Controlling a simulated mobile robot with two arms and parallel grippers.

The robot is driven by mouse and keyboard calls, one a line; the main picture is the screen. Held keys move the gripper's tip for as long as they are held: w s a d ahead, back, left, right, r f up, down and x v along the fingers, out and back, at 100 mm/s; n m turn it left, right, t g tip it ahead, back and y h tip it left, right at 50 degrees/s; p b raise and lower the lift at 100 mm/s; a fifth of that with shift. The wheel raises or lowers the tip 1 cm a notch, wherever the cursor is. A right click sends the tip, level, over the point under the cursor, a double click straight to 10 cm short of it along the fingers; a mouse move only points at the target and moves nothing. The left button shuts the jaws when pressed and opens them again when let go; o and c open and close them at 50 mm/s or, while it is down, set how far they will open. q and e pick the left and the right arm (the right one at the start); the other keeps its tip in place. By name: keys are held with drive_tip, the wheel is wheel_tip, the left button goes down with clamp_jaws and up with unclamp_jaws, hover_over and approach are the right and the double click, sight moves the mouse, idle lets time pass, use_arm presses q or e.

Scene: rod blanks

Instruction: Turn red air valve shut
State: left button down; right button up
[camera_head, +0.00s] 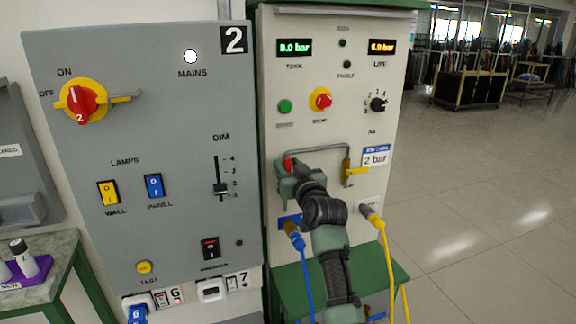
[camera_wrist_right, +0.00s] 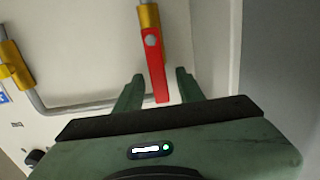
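The red air valve handle (camera_head: 288,165) is at the left end of a grey pipe on the white air panel, partly hidden by my right gripper (camera_head: 290,180). In the right wrist view the red handle (camera_wrist_right: 155,70) runs roughly in line with its brass part (camera_wrist_right: 148,17). It lies between the two green fingers of my right gripper (camera_wrist_right: 159,75), with a gap visible on both sides. The gripper is open. My left gripper does not show.
A yellow-handled valve (camera_head: 355,170) is at the pipe's right end. Blue (camera_head: 300,255) and yellow (camera_head: 387,265) hoses hang below. A grey mains panel (camera_head: 130,220) stands to the left. The floor at right (camera_head: 480,190) is clear.

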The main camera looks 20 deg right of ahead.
clamp_jaws()
idle(1.4)
